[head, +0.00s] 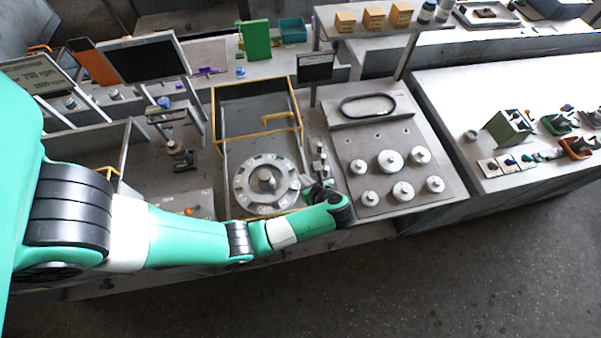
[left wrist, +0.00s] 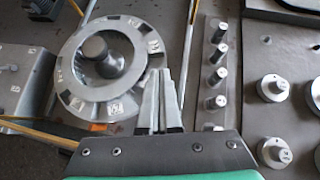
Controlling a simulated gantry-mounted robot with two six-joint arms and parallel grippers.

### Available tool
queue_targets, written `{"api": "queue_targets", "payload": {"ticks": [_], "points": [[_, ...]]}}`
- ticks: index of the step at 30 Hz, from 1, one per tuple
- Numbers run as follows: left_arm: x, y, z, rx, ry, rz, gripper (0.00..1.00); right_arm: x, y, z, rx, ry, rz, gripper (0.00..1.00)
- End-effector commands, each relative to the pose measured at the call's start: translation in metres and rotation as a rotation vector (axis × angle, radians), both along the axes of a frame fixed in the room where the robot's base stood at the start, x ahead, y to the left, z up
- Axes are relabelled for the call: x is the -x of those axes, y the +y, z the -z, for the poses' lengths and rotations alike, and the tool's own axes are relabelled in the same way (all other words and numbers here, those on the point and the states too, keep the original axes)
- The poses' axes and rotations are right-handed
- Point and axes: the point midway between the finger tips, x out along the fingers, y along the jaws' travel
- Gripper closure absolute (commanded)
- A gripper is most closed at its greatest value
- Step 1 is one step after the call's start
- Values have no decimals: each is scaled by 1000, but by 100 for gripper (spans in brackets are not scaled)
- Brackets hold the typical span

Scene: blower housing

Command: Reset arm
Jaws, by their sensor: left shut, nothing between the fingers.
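My left arm comes in from the left in the head view and reaches across the front of the bench. Its gripper (head: 318,188) is just right of a round grey dial ring (head: 266,184) with a knob in its middle. In the left wrist view the gripper's fingers (left wrist: 160,100) are together and empty. They point between the dial ring (left wrist: 88,104) and a strip with a row of dark pegs (left wrist: 215,75). I cannot tell whether they touch anything. My right gripper is not in view.
A grey panel with several round white knobs (head: 390,160) and a black oval belt (head: 367,105) lies to the right. A yellow-edged frame (head: 256,85) stands behind the dial. A small dark screen (head: 315,67) stands behind the pegs. The dark floor (head: 480,270) in front is clear.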

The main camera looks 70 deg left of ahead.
Motion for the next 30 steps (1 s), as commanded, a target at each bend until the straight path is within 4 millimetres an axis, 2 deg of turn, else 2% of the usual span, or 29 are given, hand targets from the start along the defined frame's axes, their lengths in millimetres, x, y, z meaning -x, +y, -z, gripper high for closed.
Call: {"api": "queue_targets", "payload": {"ticks": [1, 3, 17, 20, 23, 26, 27, 29, 30], "points": [[-1, -4, -10, 0, -1, 2, 100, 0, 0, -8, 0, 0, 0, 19], [-2, -8, -14, 0, 0, 0, 100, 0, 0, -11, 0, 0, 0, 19], [-2, -11, -14, 0, 0, -3, 100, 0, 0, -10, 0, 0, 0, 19], [-13, -11, -23, 2, -28, -4, 100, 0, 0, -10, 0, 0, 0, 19], [-43, -10, -57, -4, -132, -8, 100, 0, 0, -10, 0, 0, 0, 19], [-76, 6, -122, -114, -309, -13, 100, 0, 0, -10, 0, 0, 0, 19], [-89, 14, -153, -178, -390, 1, 100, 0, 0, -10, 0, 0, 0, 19], [-105, 25, -204, -288, -498, 36, 100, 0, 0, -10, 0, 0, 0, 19], [-112, 31, -239, -367, -559, 63, 100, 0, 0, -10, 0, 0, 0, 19]]}}
